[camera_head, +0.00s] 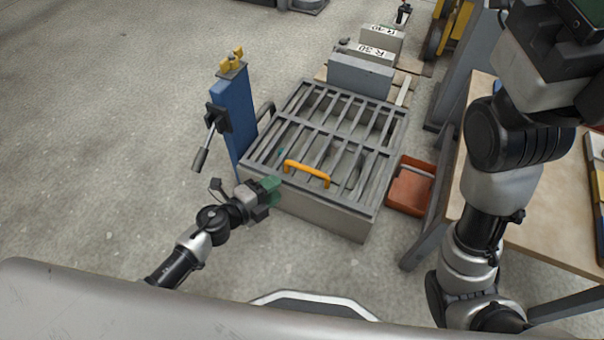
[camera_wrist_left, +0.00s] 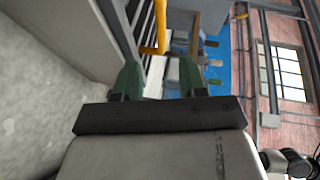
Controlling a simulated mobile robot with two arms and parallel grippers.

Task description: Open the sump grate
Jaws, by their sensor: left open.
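The sump grate (camera_head: 372,153) is a grey barred panel lying flat on top of a low grey box (camera_head: 310,213). It looks closed. An orange handle (camera_head: 307,172) arches up near the grate's front edge; it also shows beyond the fingers in the left wrist view (camera_wrist_left: 161,28). My left gripper (camera_head: 271,189) is open, its green fingers beside the front left corner of the grate, short of the handle. In the left wrist view the two fingers (camera_wrist_left: 160,78) are apart with nothing held between them. My right arm shows at the right, but its gripper is not seen.
A blue post (camera_head: 233,115) with a black lever stands left of the grate. Grey blocks (camera_head: 360,77) stand behind it. An orange-red bin (camera_head: 410,187) sits to its right, beside a wooden-topped table (camera_head: 545,215). The concrete floor at left is clear.

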